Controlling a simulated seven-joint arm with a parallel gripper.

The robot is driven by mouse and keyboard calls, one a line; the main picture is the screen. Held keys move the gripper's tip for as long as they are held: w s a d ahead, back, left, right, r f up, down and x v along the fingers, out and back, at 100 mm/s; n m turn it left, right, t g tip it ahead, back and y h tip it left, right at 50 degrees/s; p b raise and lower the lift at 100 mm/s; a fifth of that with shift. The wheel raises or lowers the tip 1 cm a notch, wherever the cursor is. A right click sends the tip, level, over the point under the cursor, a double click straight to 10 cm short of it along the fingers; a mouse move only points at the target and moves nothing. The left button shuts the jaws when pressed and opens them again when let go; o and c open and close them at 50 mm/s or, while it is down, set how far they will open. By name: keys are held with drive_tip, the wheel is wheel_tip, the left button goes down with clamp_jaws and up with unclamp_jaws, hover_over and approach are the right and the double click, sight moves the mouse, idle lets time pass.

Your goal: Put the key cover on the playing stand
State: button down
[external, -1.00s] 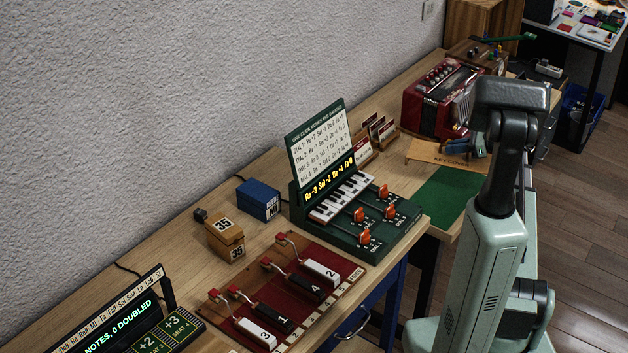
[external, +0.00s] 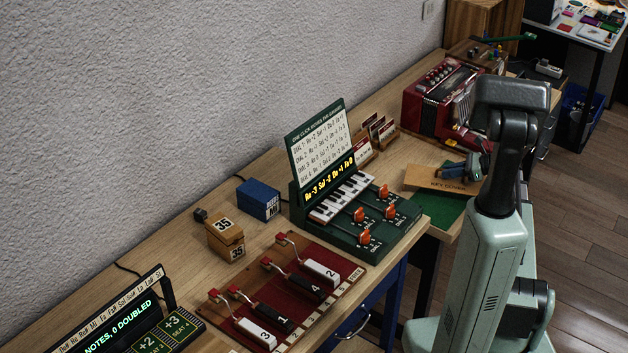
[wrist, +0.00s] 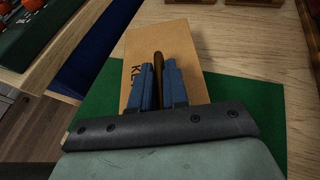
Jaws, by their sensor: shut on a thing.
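The key cover (external: 420,178) is a flat tan wooden piece with dark lettering. It shows over the far part of the green mat (external: 449,211) in the external view. My gripper (external: 470,168) is shut on it, with blue fingers around a narrow brown part. In the wrist view the cover (wrist: 185,40) extends beyond the fingers (wrist: 158,78), which hide part of its lettering. I cannot tell whether the cover touches the mat. A dark red board (external: 263,302) with numbered keys and red-tipped levers, possibly the playing stand, lies at the near part of the bench.
A green console (external: 362,222) with orange knobs and a small keyboard stands between the mat and the red board. A red accordion (external: 436,98) and card holders (external: 372,138) are behind the cover. A blue box (external: 259,199) and wooden number blocks (external: 225,237) sit near the wall.

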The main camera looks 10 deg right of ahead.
drive_tip(key=shift+f, duration=0.9)
drive_tip(key=shift+f, duration=0.15)
drive_tip(key=c, duration=1.1)
unclamp_jaws()
drive_tip(key=shift+s+d+r, duration=0.1)
drive_tip(key=shift+d+r, duration=0.1)
drive_tip(key=shift+r, duration=0.05)
wheel_tip(320, 180, up, 4)
hover_over(483, 184)
drive_tip(key=a, duration=0.1)
drive_tip(key=shift+d+r, duration=0.1)
drive_tip(key=shift+d, duration=0.1)
drive_tip(key=shift+c, duration=0.4)
drive_tip(key=shift+s+d+r, duration=0.1)
drive_tip(key=shift+d, duration=0.1)
drive_tip(key=shift+c, duration=1.3)
